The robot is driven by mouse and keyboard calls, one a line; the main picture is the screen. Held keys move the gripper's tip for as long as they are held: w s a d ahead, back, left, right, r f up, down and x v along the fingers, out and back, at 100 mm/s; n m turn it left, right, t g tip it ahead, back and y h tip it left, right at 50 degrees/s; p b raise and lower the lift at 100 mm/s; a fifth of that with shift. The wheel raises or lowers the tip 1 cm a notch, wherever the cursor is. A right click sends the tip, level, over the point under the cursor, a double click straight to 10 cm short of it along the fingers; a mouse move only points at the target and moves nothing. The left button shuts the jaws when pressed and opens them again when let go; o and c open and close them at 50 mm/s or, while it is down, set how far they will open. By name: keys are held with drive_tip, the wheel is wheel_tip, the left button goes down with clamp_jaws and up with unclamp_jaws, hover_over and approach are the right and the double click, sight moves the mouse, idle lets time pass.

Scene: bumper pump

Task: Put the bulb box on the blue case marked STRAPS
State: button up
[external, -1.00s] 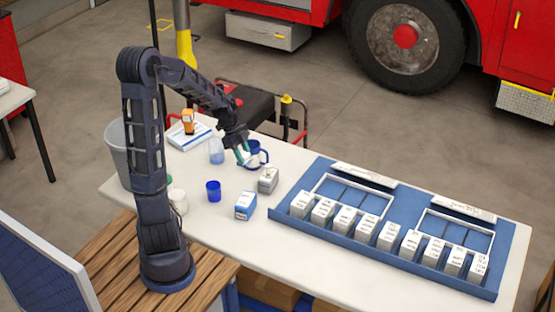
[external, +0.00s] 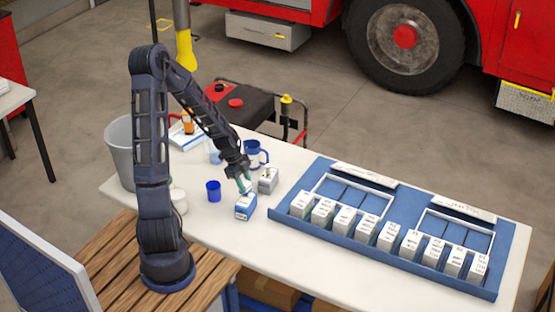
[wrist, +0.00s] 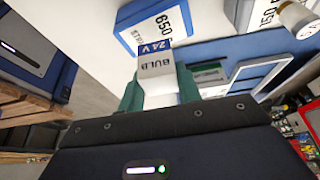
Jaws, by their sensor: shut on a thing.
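The bulb box (wrist: 157,64), a small white carton with a blue band, reading "24 V" and "BULB", is between the green fingers of my gripper (wrist: 160,88) in the wrist view. My gripper (external: 244,184) is shut on it. In the external view my gripper is low over the table, just above or at a blue-and-white box (external: 245,206); the held box is hard to tell apart there. A similar box (wrist: 152,26), reading "650", shows behind the bulb box in the wrist view. I cannot read STRAPS on anything, so I cannot tell which case it is.
A grey-white box (external: 268,181), a blue cup (external: 213,191) and a blue-and-white mug (external: 256,154) stand close by. A long blue tray (external: 283,219) with several white boxes fills the table's right side. A grey bin (external: 121,152) stands at the left.

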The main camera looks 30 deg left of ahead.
drive_tip(key=shift+f, duration=1.85)
drive_tip(key=shift+f, duration=0.15)
drive_tip(key=o, duration=1)
drive_tip(key=v, duration=1.2)
drive_tip(key=s+d+r+n+t+y, duration=0.1)
drive_tip(key=s+r+n, duration=0.5)
drive_tip(key=s+r, duration=0.2)
drive_tip(key=s+d+r+n+t+y, duration=0.1)
drive_tip(key=s+r+n+t+y, duration=0.1)
drive_tip(key=s+r+n, duration=0.4)
drive_tip(key=s+d+r+n+t+y, duration=0.1)
drive_tip(key=s+r+n, duration=0.5)
drive_tip(key=s+r, duration=0.5)
drive_tip(key=shift+r+t, duration=0.3)
drive_tip(key=shift+r, duration=0.05)
